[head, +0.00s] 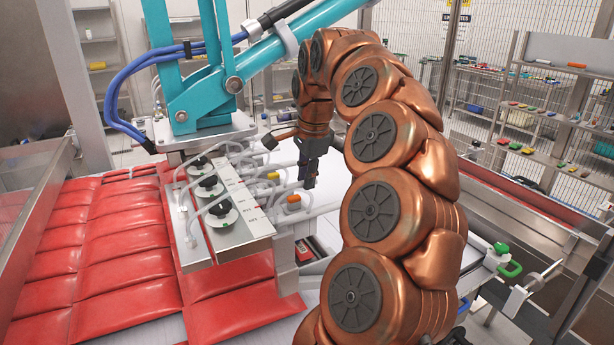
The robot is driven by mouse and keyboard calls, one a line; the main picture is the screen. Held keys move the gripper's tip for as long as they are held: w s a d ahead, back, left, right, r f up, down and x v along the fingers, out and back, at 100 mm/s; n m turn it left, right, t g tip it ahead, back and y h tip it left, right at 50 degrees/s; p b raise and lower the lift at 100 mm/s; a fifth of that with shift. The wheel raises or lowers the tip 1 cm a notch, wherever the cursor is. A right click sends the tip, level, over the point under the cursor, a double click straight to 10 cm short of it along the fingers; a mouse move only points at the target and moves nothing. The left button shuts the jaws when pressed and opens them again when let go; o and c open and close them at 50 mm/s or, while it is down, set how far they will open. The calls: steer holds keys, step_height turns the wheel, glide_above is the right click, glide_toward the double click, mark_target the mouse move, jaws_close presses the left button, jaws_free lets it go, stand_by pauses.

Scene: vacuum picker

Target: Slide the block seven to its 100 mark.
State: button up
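The teal picker arm carries a metal head with a white marked strip (241,197) along its top. The strip's small print is too small to read, so I cannot tell which mark is 100. An orange-topped block (293,201) and a yellow-topped block (273,178) sit among clear hoses on the right side of the head. I cannot tell which block is seven. My gripper (309,184) points down, just right of the head near the orange block. Its fingers are small and dark, and I cannot tell whether they touch anything.
Black knobs (219,207) stand on the head's left part. Red padded packs (120,260) cover the conveyor at left. Blue hoses (150,62) run along the teal arm (270,50). Shelves with coloured items (540,110) and a mesh fence stand behind at right.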

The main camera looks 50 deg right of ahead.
jaws_close()
